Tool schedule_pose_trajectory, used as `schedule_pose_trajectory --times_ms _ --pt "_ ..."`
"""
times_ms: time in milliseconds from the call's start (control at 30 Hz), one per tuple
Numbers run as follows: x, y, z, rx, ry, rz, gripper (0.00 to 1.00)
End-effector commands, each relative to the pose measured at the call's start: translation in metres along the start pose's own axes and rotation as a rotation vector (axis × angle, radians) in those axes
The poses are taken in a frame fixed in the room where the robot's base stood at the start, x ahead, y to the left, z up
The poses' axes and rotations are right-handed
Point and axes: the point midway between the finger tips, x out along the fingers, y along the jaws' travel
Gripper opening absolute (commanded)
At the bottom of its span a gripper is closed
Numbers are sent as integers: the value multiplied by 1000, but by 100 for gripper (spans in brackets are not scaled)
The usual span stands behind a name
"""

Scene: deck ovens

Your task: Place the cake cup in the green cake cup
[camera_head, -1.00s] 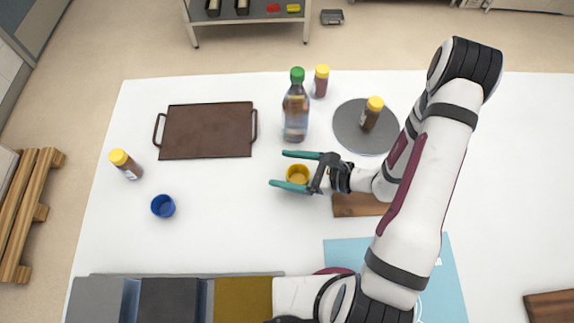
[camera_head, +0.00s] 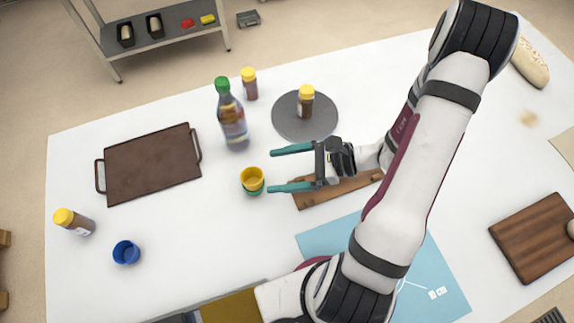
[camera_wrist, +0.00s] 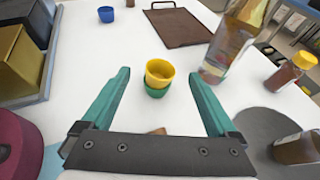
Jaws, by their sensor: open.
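A yellow cake cup (camera_head: 252,178) sits nested in the green cake cup (camera_head: 254,191) on the white table, left of my gripper. Only the lower part of the green cup shows below it. In the wrist view the yellow cup (camera_wrist: 160,72) sits in the green cup (camera_wrist: 157,91), just beyond the fingertips and between their lines. My gripper (camera_head: 270,170) is open and empty, its teal fingers apart and clear of both cups. A blue cup (camera_head: 126,252) stands alone at the left.
A bottle with a green cap (camera_head: 232,118) stands behind the cups. A brown tray (camera_head: 150,168), a yellow-capped jar (camera_head: 74,222) and a round grey plate (camera_head: 290,125) are around. A wooden board (camera_head: 315,196) lies under my gripper.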

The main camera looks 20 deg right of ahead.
Motion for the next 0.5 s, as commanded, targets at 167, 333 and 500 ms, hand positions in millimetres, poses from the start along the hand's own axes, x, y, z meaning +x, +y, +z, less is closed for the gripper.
schedule_pose_trajectory --times_ms 167,333,500 --pt "-14 4 9 -39 19 37 94" --pt "-11 53 73 -389 195 364 94" --pt "-34 121 112 -880 495 704 94"
